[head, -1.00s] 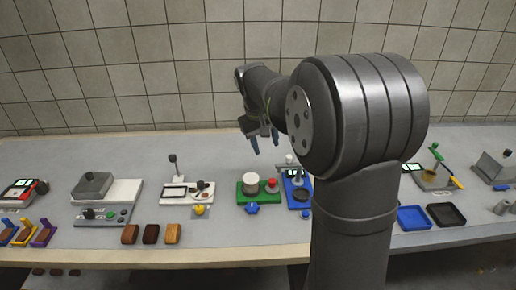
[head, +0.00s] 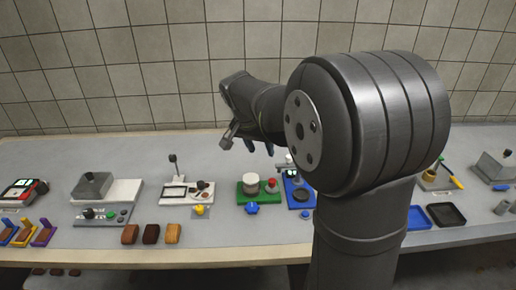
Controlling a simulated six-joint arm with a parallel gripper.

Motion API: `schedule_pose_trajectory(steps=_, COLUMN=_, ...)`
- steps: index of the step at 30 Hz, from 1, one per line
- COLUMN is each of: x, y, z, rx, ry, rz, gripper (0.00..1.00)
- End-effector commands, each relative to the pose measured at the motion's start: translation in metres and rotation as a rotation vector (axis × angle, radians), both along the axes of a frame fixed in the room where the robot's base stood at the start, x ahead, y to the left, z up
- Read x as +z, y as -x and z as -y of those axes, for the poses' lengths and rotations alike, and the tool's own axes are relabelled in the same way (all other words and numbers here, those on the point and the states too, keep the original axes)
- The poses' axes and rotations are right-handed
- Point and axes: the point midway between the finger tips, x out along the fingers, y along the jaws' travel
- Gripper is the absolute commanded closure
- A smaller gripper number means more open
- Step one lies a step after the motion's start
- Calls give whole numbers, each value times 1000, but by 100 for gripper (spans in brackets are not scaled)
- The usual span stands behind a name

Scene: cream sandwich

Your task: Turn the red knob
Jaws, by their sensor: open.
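A small red knob-like part (head: 271,183) stands on the green base (head: 246,198), right of a white cylinder (head: 251,182). A red part (head: 42,187) also shows on the dark device at the far left. Which of these is the task's red knob I cannot tell. My gripper (head: 259,147) is in the air above and behind the green base, with its fingers apart and pointing down. It holds nothing that I can see and is clear of both red parts. My arm hides part of the counter on the right.
A blue base (head: 299,205) stands close to the right of the green one. A white device (head: 187,199) and a grey press-like device (head: 93,186) stand to the left. Several brown blocks (head: 151,233) lie near the front edge. A tiled wall (head: 150,65) rises behind.

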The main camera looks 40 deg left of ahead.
Motion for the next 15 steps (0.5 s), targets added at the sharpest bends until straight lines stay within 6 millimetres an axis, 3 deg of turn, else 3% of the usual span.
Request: schedule_pose_trajectory(steps=15, x=0, y=8, z=0, rx=-256, ry=-114, rz=43, gripper=54)
